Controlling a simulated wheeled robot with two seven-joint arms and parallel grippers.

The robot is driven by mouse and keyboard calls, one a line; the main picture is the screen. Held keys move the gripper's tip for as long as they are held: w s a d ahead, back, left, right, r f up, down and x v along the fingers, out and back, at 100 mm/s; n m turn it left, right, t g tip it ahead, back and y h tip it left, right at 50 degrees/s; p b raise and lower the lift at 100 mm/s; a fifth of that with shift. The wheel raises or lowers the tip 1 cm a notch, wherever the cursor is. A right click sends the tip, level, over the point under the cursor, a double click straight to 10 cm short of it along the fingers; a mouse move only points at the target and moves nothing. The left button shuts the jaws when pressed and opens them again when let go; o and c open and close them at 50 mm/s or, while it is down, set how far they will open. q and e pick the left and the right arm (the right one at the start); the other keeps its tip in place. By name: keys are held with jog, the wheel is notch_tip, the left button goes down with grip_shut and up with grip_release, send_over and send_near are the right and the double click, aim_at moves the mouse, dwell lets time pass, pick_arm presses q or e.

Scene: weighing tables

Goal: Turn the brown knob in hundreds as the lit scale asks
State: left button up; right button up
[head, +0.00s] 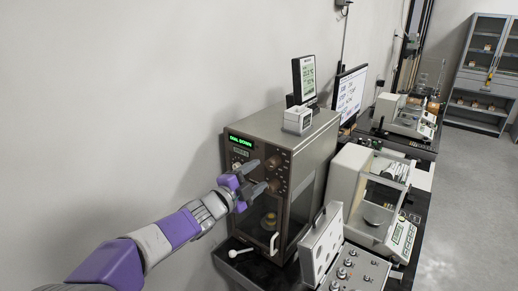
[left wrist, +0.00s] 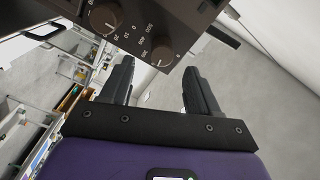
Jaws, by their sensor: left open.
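The lit scale (head: 312,163) is a grey-brown cabinet with a green display (head: 240,141) that reads "DIAL DOWN". Its front panel has an upper brown knob (head: 277,160) and a lower brown knob (head: 274,185). My right gripper is out of view.
Grey floor (head: 460,200) is clear at the far right.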

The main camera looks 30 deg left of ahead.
aim_at(268, 167)
pick_arm(q)
jog(key=shift+w+d+r+p, duration=0.1)
jog(key=shift+w+p, duration=0.7)
jog(key=shift+w, duration=1.05)
jog(key=shift+w+d+p, duration=0.1)
jog(key=shift+w+p, duration=0.7)
jog(key=shift+w, duration=1.05)
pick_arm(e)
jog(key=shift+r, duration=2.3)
pick_arm(q)
jog(key=c, duration=1)
jog(key=shift+n, duration=0.4)
jog(key=n, duration=0.2)
jog(key=shift+n, duration=0.4)
jog(key=shift+n+p, duration=0.4)
jog(key=shift+n, duration=1.7)
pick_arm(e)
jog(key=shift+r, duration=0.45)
